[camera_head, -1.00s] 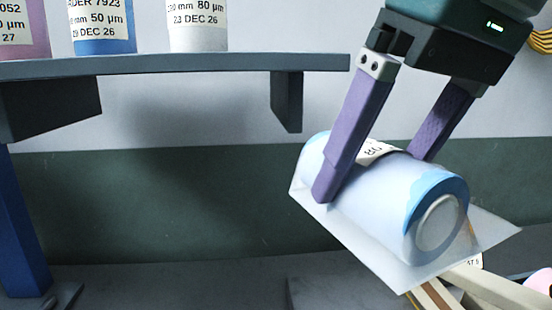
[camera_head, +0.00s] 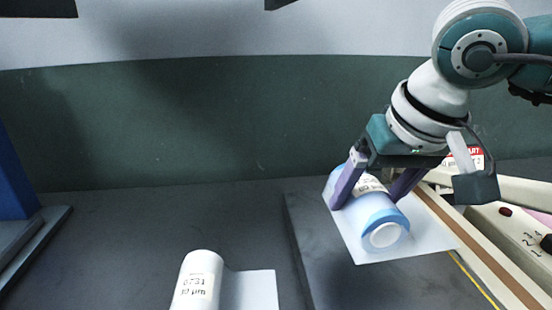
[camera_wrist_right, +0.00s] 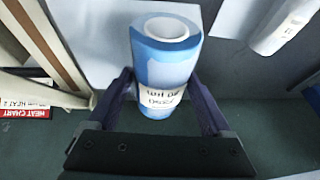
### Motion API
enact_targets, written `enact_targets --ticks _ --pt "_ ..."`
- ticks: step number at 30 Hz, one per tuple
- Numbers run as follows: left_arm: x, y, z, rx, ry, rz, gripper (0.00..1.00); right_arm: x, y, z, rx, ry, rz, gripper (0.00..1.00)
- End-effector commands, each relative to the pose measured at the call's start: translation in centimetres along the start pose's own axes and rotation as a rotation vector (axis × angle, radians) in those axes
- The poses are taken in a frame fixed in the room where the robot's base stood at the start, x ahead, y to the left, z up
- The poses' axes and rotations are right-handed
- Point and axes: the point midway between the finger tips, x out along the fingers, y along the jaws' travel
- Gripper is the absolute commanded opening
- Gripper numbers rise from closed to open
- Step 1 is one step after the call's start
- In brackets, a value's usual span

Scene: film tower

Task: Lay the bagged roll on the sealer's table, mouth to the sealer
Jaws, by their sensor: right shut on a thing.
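The bagged roll (camera_head: 381,218) is pale blue with a white label and lies in a flat clear bag whose loose film (camera_head: 425,235) spreads to the right, toward the sealer (camera_head: 480,250). My right gripper (camera_head: 368,195) is shut on the roll, one purple finger on each side. The roll also shows in the right wrist view (camera_wrist_right: 165,70) between both fingers. It is over the sealer's grey table (camera_head: 330,265); I cannot tell whether it touches it. My left gripper is not in view.
A second white roll (camera_head: 198,282) with a flat bag tail lies on the bench left of the sealer's table. A blue post (camera_head: 15,170) stands at the far left. The bench between them is clear.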

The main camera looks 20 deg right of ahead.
Motion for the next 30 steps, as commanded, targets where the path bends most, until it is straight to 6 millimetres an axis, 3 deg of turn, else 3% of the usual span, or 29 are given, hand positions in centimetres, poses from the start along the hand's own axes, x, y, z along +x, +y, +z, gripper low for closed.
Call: enact_targets --ticks 18,30 --pt "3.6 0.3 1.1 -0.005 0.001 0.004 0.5 5.0 0.5 2.0 0.0 0.001 -0.002 0.06" --pt "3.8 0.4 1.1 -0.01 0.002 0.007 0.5 5.3 0.5 2.1 0.0 0.003 -0.001 0.06"
